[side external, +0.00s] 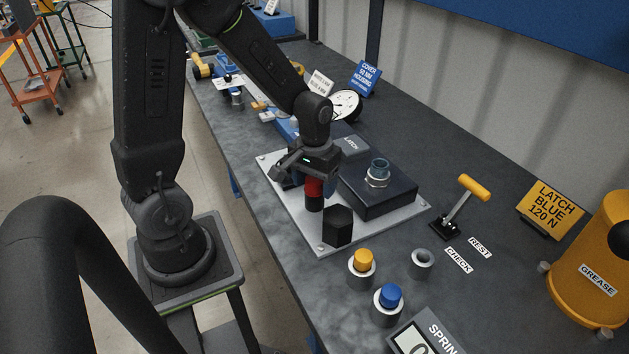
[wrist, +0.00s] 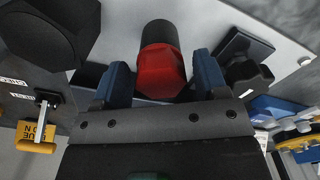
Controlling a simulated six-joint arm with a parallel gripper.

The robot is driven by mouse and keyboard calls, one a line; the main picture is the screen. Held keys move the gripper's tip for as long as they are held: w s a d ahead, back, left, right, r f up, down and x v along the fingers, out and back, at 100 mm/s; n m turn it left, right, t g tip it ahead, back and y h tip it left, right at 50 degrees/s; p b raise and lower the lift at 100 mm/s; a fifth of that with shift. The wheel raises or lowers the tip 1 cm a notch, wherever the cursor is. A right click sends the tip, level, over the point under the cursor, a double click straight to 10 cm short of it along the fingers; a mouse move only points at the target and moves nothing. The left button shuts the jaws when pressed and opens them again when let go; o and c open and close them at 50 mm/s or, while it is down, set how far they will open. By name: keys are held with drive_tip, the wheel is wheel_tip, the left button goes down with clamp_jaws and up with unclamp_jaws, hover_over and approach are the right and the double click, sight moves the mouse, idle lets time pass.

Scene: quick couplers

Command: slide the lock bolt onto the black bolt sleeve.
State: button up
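The red lock bolt (side external: 314,187) sits between the blue fingers of my gripper (side external: 313,180), over the metal plate's left part.
A black hexagonal post (side external: 337,226) stands nearer the plate's front corner. A dark block with a round metal coupler (side external: 377,172) is at right. Yellow (side external: 362,261) and blue (side external: 390,297) capped parts and a yellow-handled lever (side external: 472,188) stand beyond the plate (side external: 325,244).

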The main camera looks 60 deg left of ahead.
drive_tip(key=shift+o, duration=0.4)
drive_tip(key=shift+r, duration=0.45)
wheel_tip(320, 180, up, 13)
drive_tip(key=s+d+r+m+t, duration=0.4)
drive_tip(key=s+d+m+t, duration=0.1)
drive_tip(key=s+d, duration=0.4)
drive_tip(key=shift+s+m+t, duration=0.3)
drive_tip(key=shift+s+m, duration=0.05)
drive_tip(key=shift+m, duration=0.15)
idle(0.9)
